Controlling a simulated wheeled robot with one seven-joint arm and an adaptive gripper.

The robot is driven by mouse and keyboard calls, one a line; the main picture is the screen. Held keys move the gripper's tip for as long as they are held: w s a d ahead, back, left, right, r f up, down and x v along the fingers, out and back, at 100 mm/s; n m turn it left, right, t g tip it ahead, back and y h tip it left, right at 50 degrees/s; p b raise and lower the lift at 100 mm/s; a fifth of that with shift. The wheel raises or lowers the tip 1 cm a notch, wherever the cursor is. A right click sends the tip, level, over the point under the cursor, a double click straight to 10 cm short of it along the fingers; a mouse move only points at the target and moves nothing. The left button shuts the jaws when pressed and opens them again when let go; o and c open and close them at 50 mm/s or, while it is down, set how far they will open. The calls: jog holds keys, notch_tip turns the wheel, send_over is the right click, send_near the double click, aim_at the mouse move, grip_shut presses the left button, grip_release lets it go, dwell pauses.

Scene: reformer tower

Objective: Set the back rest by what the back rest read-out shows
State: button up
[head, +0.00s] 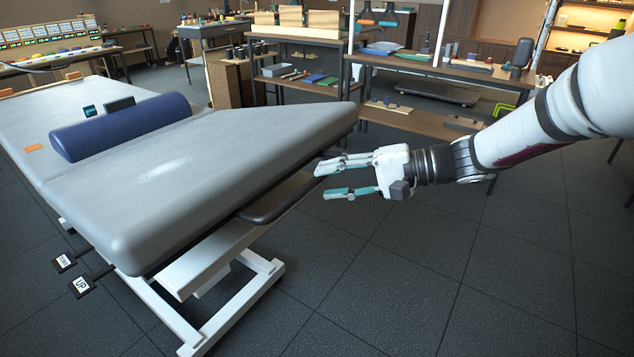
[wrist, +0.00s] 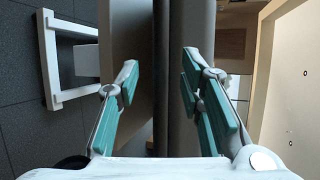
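The back rest (head: 190,165) is the grey padded near section of a treatment table in the head view. It slopes gently. A dark bar (head: 275,203) runs under its right edge. My gripper (head: 333,180) is open and empty, just right of that edge, with its teal-padded fingers pointing left. In the wrist view, the fingers (wrist: 160,85) are spread, with the dark edge and side of the table (wrist: 172,40) beyond the gap. I cannot tell whether they touch anything. Two small dark screens (head: 120,104) stand beyond the blue bolster; I cannot read them or tell which is the back rest read-out.
A blue bolster (head: 125,125) lies across the table. Pedals labelled UP (head: 82,286) and apparently DOWN (head: 65,262) stick out at the near left. The white base frame (head: 240,300) stands below. Shelves with tools (head: 430,70) stand behind; the floor at the right front is clear.

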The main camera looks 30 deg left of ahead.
jog(key=v, duration=0.7)
jog(key=shift+d, duration=0.3)
jog(key=shift+w+r, duration=0.1)
jog(key=shift+r, duration=0.05)
jog(key=s+d+r+t+h, duration=0.1)
jog(key=s+d+r+h, duration=0.15)
jog(key=s+d, duration=0.55)
jog(key=s+d+r+t+h, duration=0.15)
jog(key=s+d+h, duration=0.25)
jog(key=s+d, duration=0.4)
jog(key=s+d+f+m+t+h, duration=0.3)
jog(key=s+d+h, duration=0.4)
jog(key=s+d, duration=1.15)
notch_tip(320, 180, up, 26)
jog(key=w+d+t+p, duration=0.1)
jog(key=w+t+p, duration=0.1)
jog(key=p, duration=2.3)
jog(key=shift+d+r+n+t, duration=0.25)
jog(key=shift+d+n+t, duration=0.05)
jog(key=shift+t, duration=0.45)
jog(key=shift+d, duration=0.1)
